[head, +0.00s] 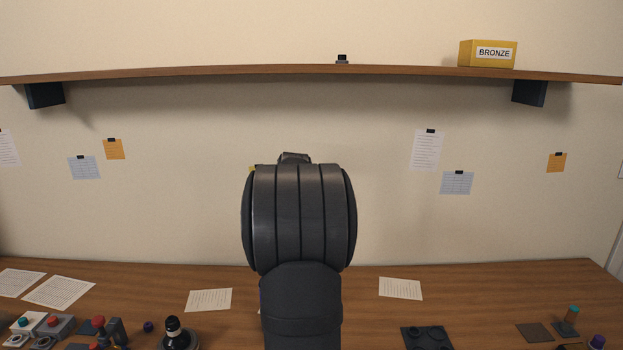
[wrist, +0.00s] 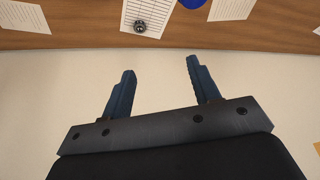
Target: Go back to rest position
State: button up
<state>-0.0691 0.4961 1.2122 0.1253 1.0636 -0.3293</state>
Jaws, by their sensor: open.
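My gripper (wrist: 160,72) shows in the wrist view with its two dark blue fingers spread apart and nothing between them. It is open in front of the plain wall, and the wooden table shows past the fingertips at the top of that picture. In the head view my dark arm stands upright in the middle and hides the fingers.
A wooden shelf (head: 200,74) spans the wall and holds a yellow box labelled BRONZE (head: 488,54). Papers lie on the table (head: 480,285). Several small parts stand at its front left, and a dark tray (head: 427,337) lies right of centre. In the wrist view a small dark round part (wrist: 140,26) lies on a paper.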

jog(key=shift+w+d+m, duration=0.15)
jog(key=shift+w+d, duration=0.15)
jog(key=shift+d, duration=0.55)
jog(key=shift+w+d+m, duration=0.15)
jog(key=shift+w+d, duration=0.15)
jog(key=shift+d, duration=0.55)
jog(key=shift+a, duration=0.1)
jog(key=s+a+n, duration=0.2)
jog(key=s+a, duration=0.3)
jog(key=a, duration=0.4)
jog(key=s+a+n+y, duration=0.1)
jog(key=s+a+n, duration=0.1)
jog(key=s+a, duration=0.3)
jog(key=shift+s+a+f+n+g, duration=0.2)
jog(key=shift+a+f+n+g, duration=0.15)
jog(key=shift+a, duration=2)
jog(key=shift+d, duration=0.1)
